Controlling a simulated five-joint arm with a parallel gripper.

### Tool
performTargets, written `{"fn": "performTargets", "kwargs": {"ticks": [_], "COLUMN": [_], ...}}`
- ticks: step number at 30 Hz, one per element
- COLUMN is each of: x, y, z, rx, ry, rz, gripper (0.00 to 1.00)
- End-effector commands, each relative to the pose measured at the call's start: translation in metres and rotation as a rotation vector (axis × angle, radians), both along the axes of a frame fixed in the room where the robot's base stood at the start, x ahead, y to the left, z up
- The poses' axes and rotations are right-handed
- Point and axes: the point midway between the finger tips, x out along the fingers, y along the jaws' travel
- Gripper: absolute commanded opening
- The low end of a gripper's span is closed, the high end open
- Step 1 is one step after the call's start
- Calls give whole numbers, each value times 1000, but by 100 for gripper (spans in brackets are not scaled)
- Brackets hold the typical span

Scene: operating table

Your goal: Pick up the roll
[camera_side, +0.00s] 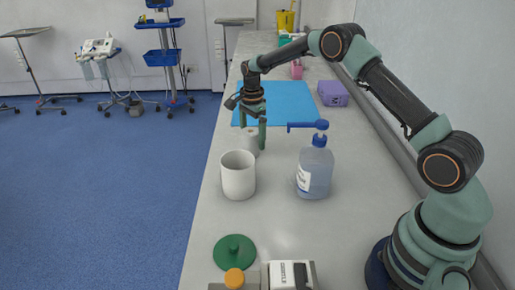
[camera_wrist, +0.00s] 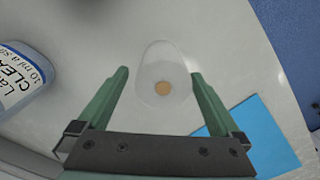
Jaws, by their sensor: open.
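The roll (camera_side: 249,146) is white with a brown core and stands upright on the grey table, partly hidden behind a white cup in the side view. In the wrist view the roll (camera_wrist: 160,62) appears from above, its brown core towards the lower part. My gripper (camera_side: 253,132) points down over the roll. Its green fingers are open, one on each side of the roll. In the wrist view my gripper (camera_wrist: 160,74) shows a gap between each finger and the roll, and nothing is held.
The white cup (camera_side: 238,176) stands just in front of the roll. A pump bottle (camera_side: 315,172) with a blue top stands to the right. A blue mat (camera_side: 290,100) lies behind, with a purple box (camera_side: 333,93) beside it. A green lid (camera_side: 235,252) lies near the front.

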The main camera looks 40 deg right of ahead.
Motion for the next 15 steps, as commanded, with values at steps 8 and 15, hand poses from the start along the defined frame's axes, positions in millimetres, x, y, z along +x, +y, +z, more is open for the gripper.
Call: {"fn": "performTargets", "kwargs": {"ticks": [8,15], "x": [3,3], "y": [3,3], "z": [-33,-35], "rx": [0,0], "ry": [0,0], "rz": [0,0], "gripper": [100,100]}}
